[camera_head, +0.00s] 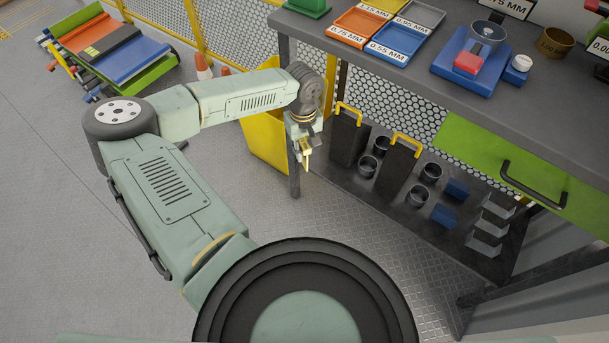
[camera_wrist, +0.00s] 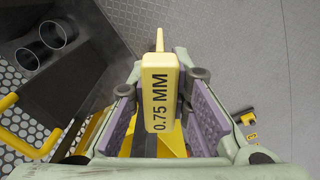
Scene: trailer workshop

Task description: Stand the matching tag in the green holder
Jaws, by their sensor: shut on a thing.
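My gripper (camera_head: 305,150) hangs beside the front edge of the workbench, above the floor. It is shut on a yellow piece (camera_wrist: 160,92) marked 0.75 MM, with a narrow tip at its far end. The piece sits between the purple pads in the wrist view. A green holder (camera_head: 308,7) stands on the bench top at the upper edge of the head view, partly cut off. A white tag (camera_head: 512,6) reading 0.75 MM shows on the bench top at the upper right. Another tag (camera_head: 600,46) is cut off at the right edge.
Labelled trays, including the orange 0.75 MM tray (camera_head: 355,28) and blue 0.55 MM tray (camera_head: 390,48), lie on the bench (camera_head: 440,95). A blue device (camera_head: 472,62) stands to their right. A lower shelf (camera_head: 400,207) holds dark cups and boxes. A yellow bin (camera_head: 262,140) stands behind my gripper.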

